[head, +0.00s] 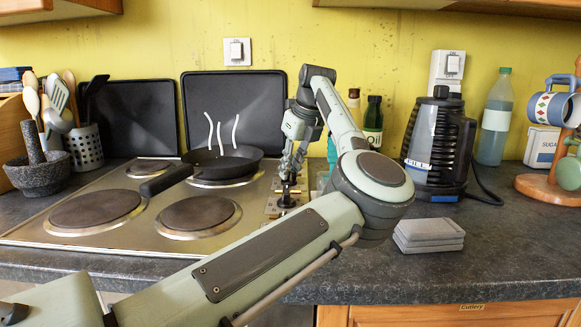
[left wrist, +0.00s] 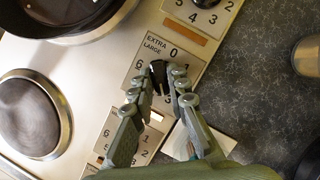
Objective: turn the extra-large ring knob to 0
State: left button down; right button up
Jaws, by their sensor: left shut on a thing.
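The extra-large ring knob (left wrist: 158,72) is black and sits on a metal plate (left wrist: 150,45) printed "EXTRA LARGE", with a 0 at the top of its dial and other digits around it. My left gripper (left wrist: 161,87) is shut on this knob, one finger on each side. The fingers hide part of the knob and some digits, and I cannot tell which digit it points to. My right gripper is not in view.
A frying pan (head: 222,162) with white steam marks stands on the back right ring of the hob (head: 130,240). Other dial plates (left wrist: 200,18) lie on both sides along the strip. Grey coasters (head: 428,237), a kettle (head: 437,145) and bottles (head: 373,122) stand to the right.

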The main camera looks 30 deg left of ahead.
pick_arm(q)
jog(key=c, duration=1.5)
grip_release()
jog(key=v, duration=1.2)
jog(key=shift+o, duration=0.2)
